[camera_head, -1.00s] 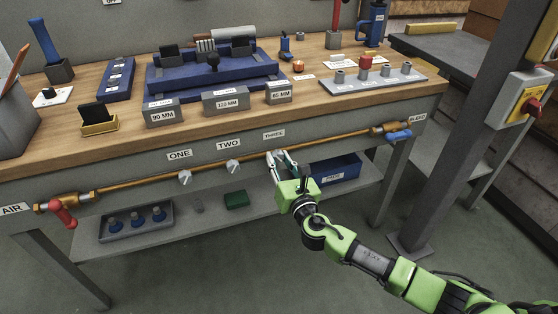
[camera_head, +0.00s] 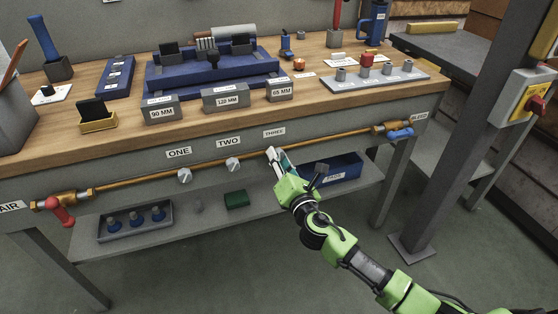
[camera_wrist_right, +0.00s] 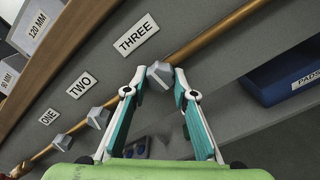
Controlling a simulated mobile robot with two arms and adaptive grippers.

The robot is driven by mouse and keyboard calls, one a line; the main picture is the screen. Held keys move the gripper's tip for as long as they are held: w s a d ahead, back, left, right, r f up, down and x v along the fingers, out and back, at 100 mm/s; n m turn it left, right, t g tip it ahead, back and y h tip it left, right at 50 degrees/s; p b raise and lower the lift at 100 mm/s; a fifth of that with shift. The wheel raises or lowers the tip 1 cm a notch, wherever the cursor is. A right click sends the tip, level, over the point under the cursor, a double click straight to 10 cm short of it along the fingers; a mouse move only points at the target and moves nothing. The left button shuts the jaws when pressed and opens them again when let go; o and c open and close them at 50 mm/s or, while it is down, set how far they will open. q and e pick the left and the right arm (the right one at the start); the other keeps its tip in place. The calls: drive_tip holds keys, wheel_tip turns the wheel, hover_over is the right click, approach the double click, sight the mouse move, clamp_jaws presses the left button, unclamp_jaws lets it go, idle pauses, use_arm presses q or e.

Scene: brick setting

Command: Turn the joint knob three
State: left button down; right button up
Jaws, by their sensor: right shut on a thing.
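The joint knob three (camera_wrist_right: 159,73) is a small grey faceted knob on the copper pipe, below the THREE label (camera_wrist_right: 135,34) in the right wrist view. My right gripper (camera_wrist_right: 158,82) is shut on it, one white-and-teal finger on each side of the knob. In the head view my right gripper (camera_head: 275,154) reaches up to the pipe below the THREE label (camera_head: 274,133), and its fingers hide the knob there. Knob two (camera_head: 233,164) and knob one (camera_head: 185,176) sit farther left on the same pipe. My left gripper is not in view.
The copper pipe (camera_head: 130,182) runs along the bench front, from a red valve handle (camera_head: 62,213) at left to a blue one (camera_head: 399,135) at right. The blue PADS bin (camera_head: 345,174) stands on the lower shelf, just right of my right gripper.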

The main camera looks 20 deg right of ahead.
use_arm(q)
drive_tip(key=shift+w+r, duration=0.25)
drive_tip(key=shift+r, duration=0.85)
use_arm(e)
drive_tip(key=shift+m, duration=2.8)
drive_tip(key=o, duration=1.1)
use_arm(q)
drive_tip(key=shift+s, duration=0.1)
use_arm(e)
drive_tip(key=s, duration=1.2)
drive_tip(key=shift+d, duration=0.15)
